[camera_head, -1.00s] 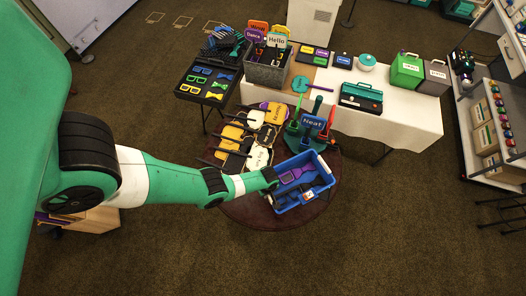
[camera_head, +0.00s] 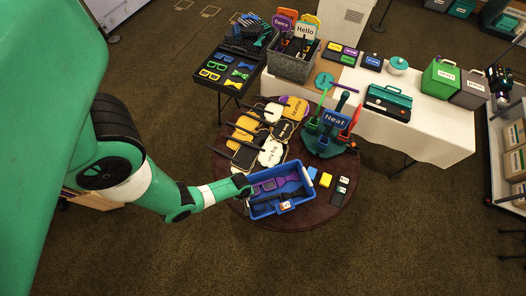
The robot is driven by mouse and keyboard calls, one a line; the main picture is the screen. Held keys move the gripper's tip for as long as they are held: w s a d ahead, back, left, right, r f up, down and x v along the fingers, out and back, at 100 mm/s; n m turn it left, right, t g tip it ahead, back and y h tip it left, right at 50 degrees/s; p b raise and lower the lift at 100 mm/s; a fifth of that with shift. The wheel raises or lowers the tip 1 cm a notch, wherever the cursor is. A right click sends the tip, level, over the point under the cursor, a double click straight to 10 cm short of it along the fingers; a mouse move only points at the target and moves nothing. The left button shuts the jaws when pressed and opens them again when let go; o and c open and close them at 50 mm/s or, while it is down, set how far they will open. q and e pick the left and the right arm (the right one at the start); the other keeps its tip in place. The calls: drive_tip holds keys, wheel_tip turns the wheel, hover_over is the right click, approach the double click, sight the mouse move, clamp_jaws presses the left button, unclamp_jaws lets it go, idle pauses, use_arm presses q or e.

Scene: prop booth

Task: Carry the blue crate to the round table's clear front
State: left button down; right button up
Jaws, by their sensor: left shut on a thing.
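The blue crate (camera_head: 267,208) is at the front of the dark round table (camera_head: 316,213). A purple item (camera_head: 268,185) and dark items lie inside it. My left gripper (camera_head: 243,187) comes in from the left and is shut on the crate's left rim. The fingertips are small and partly hidden there. I cannot tell whether the crate's bottom touches the table. A bare strip of tabletop shows in front of the crate and to its right. My right gripper is not in view.
Small blue, yellow and black cards (camera_head: 326,180) lie right of the crate. Prop signs (camera_head: 271,152) lie behind it, beside a green round stand (camera_head: 324,145) with a "Neat" sign. A white-covered table (camera_head: 430,139) stands behind, and a black tray (camera_head: 228,75) of glasses at back left.

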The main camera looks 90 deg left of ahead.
use_arm(q)
wheel_tip(320, 180, down, 3)
drive_tip(key=shift+f+b, duration=0.2)
drive_tip(key=shift+b, duration=0.65)
drive_tip(key=shift+r, duration=0.15)
drive_tip(key=c, duration=0.9)
unclamp_jaws()
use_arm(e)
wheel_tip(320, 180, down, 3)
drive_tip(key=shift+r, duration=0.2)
use_arm(q)
wheel_tip(320, 180, up, 12)
drive_tip(key=p, duration=1.1)
drive_tip(key=shift+s+r+p, duration=0.1)
drive_tip(key=shift+s+p, duration=0.05)
drive_tip(key=shift+p, duration=0.25)
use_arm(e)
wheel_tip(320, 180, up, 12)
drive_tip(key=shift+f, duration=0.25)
